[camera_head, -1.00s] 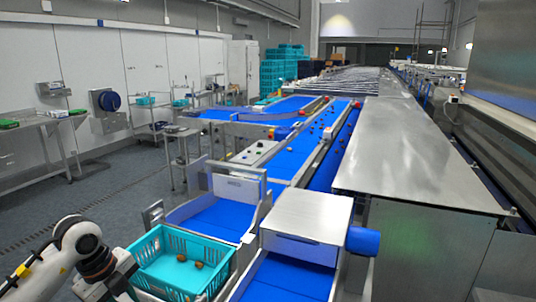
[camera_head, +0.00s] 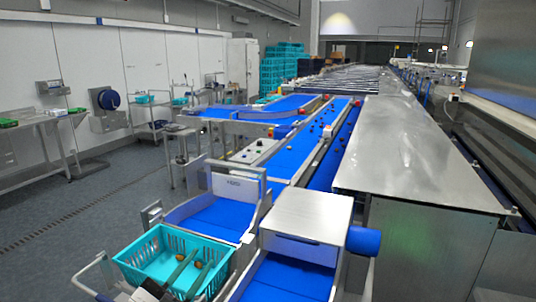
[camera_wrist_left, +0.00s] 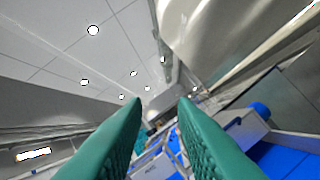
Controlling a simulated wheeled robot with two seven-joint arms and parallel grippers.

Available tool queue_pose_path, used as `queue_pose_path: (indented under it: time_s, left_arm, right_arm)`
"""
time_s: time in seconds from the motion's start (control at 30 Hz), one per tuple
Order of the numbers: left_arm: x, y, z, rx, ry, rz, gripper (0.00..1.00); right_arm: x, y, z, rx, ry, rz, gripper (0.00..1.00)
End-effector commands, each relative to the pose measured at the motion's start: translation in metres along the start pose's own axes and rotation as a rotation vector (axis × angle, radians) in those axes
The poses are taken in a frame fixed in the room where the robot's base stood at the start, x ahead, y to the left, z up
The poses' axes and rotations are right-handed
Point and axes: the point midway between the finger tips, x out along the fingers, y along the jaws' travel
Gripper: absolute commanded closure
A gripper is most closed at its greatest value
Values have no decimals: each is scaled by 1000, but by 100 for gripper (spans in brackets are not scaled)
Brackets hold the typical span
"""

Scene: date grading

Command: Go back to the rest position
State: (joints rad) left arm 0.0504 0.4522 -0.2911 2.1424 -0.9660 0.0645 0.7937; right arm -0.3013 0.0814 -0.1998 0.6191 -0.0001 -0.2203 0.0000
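My left gripper (camera_head: 198,263) is at the bottom of the head view, its two green fingers pointing up and away over the near part of the turquoise crate (camera_head: 133,271). I cannot tell whether they touch the crate. In the left wrist view the two fingers (camera_wrist_left: 160,100) stand apart with nothing between them. A few brown dates lie in the crate; one (camera_head: 172,265) shows left of the fingers and one (camera_head: 195,252) near the fingertips. The fingers hide part of the crate's inside. My right gripper is in neither view.
A blue chute (camera_head: 215,220) is just behind the crate, and a grey metal box (camera_head: 306,217) with a blue roller (camera_head: 364,241) stands to its right. Blue belts run away behind. Steel tables (camera_head: 40,150) stand at the far left, with open floor (camera_head: 50,225) before them.

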Motion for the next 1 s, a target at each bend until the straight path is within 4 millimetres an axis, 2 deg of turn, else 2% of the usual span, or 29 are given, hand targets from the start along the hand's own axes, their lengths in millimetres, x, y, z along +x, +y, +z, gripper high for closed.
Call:
queue_pose_path:
  time_s: [0.1, 0.17, 0.27, 0.3, 0.37, 0.4, 0.5, 0.6, 0.9, 1.0]
  left_arm:
    - [-39, 16, -43, -134, 294, 226, 75]
    - [-68, 14, -67, -195, 471, 298, 75]
    - [-125, -5, -103, -299, 791, 349, 75]
    - [-150, -18, -112, -338, 918, 343, 75]
    - [-183, -38, -121, -390, 1084, 316, 75]
    - [-202, -51, -123, -422, 1177, 289, 75]
    - [-242, -80, -121, -486, 1362, 209, 75]
    - [-273, -104, -112, -539, 1501, 123, 75]
    - [-343, -159, -68, -677, 1793, -163, 75]
    - [-347, -174, -96, -670, 1798, -162, 75]
  right_arm:
    - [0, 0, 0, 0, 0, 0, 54]
    - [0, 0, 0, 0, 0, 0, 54]
    - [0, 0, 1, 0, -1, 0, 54]
    - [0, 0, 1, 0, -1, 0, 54]
    - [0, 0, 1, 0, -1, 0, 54]
    - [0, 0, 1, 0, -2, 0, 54]
    - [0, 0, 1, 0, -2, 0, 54]
    - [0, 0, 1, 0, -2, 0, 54]
    - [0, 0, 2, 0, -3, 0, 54]
    - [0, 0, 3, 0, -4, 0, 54]
